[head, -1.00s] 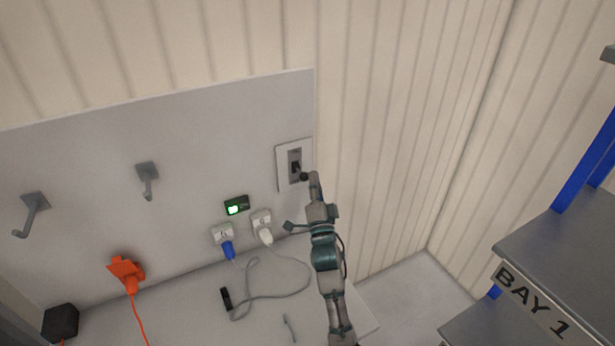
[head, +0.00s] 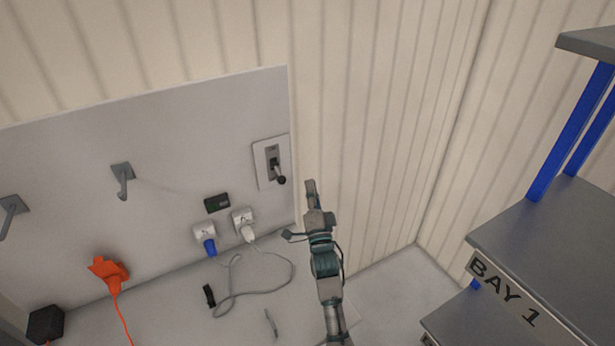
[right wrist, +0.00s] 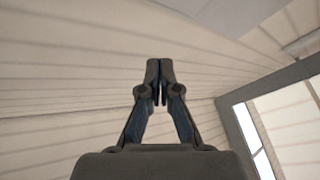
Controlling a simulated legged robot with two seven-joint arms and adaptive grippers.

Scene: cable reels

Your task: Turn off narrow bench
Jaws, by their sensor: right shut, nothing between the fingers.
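A lever switch (head: 274,164) with a dark knob sits on a pale plate on the grey backboard, above the right end of the bench (head: 170,305). Its lever points down and out. A small dark display box (head: 217,203) below it on the left shows no light. My right gripper (head: 311,184) is just right of and below the knob, apart from it. In the right wrist view the right gripper (right wrist: 159,68) is shut and empty, with the ribbed wall behind it. My left gripper is not in view.
A blue plug (head: 209,246) and a white plug (head: 247,233) sit in sockets, with a grey cable on the bench. An orange plug (head: 108,272) and hooks (head: 122,178) are left. Blue-posted shelving marked BAY 1 (head: 505,292) stands right.

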